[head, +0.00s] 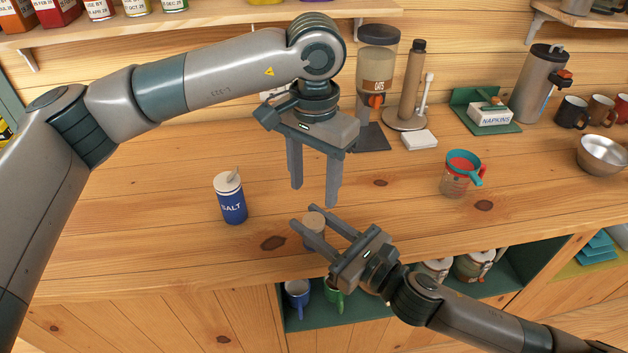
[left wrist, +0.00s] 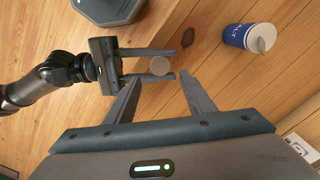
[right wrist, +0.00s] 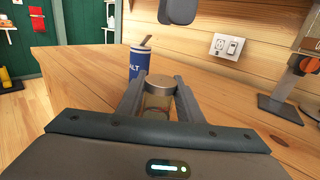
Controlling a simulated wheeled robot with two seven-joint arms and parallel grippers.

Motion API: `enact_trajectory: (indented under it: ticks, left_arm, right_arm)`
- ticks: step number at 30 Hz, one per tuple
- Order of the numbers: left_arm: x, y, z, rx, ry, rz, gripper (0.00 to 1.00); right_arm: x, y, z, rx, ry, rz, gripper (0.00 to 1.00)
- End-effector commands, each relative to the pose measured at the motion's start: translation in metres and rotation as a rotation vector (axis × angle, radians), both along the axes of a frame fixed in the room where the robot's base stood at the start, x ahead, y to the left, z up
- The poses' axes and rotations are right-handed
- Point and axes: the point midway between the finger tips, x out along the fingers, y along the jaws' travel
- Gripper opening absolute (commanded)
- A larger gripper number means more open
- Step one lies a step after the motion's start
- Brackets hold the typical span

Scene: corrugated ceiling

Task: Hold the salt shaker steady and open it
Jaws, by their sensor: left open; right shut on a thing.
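The salt shaker is a small clear jar with a round brownish-grey metal lid (head: 313,219). It stands near the counter's front edge, and its lid also shows in the left wrist view (left wrist: 160,66) and the right wrist view (right wrist: 159,82). My right gripper (head: 308,214) is shut on the shaker, with one finger on each side. Its lower body is partly hidden by the fingers. My left gripper (head: 314,196) is open and empty, fingers pointing down, above the shaker. In the left wrist view the lid lies between its fingertips, apart from them.
A blue-and-white SALT canister (head: 231,203) with an open spout stands left of the shaker. A glass jar with a teal funnel (head: 462,174) is to the right. An oats dispenser (head: 377,70) and napkin box (head: 490,115) stand behind. Counter around the shaker is clear.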

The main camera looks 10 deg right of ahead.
Motion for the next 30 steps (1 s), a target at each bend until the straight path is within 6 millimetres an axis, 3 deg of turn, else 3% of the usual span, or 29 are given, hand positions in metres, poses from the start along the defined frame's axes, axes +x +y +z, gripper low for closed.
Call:
enact_trajectory:
  ticks: [14,30]
  left_arm:
    - [0.0,0.0,-0.005,-0.001,0.001,0.001,0.49]
    - [0.0,0.0,-0.065,-0.002,0.003,0.003,0.49]
  right_arm:
    - [0.0,0.0,0.0,0.001,-0.001,0.0,0.0]
    - [0.0,0.0,0.001,0.001,-0.001,0.0,0.0]
